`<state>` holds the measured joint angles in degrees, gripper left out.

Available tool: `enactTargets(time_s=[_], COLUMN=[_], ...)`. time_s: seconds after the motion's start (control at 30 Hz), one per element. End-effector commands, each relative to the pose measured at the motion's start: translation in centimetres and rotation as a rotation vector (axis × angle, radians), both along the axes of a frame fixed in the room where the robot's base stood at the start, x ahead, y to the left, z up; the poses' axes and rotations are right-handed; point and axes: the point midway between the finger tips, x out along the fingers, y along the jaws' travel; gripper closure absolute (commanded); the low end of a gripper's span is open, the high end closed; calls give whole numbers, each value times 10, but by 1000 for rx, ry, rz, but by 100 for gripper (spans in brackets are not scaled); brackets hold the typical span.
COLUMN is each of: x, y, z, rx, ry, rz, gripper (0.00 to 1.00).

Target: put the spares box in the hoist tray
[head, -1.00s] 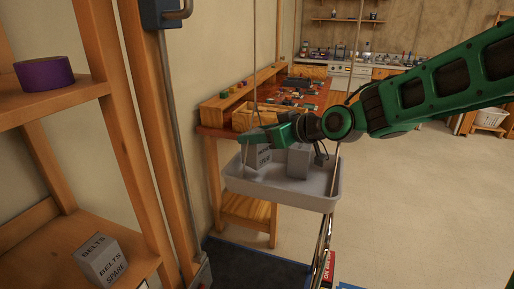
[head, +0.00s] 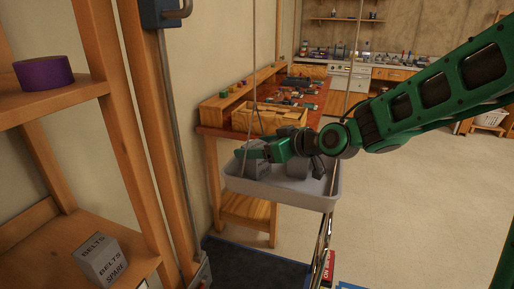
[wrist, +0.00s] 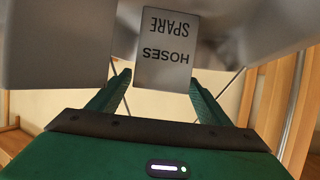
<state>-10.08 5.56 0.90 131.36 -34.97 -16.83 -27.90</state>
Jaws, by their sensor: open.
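The hoist tray (head: 270,188) is a shallow grey tray hanging on cords in the middle of the head view. Two grey boxes stand in it, a left one (head: 257,172) and a right one (head: 298,168), both partly hidden by my arm. My gripper (head: 248,153) is over the tray at the left box, its fingers open. In the wrist view a grey box labelled SPARE HOSES (wrist: 165,60) shows upside down between the open fingertips; contact is not clear. Another grey box, labelled BELTS SPARE (head: 102,261), sits on the lower shelf at the left.
A wooden shelf post (head: 130,120) and a metal pipe stand left of the tray. A purple roll (head: 43,72) lies on the upper shelf. A workbench with a wooden crate (head: 268,121) stands behind the tray. The floor at the right (head: 420,200) is clear.

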Motion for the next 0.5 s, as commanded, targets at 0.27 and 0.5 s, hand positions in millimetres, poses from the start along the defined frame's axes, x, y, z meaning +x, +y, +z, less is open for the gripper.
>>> enactTargets(time_s=[0.27, 0.5], x=[-13, -43], y=[-16, -48], z=[10, 29], rx=[1, 1], ry=[-1, -2], rz=[-3, -4], gripper=[28, 28])
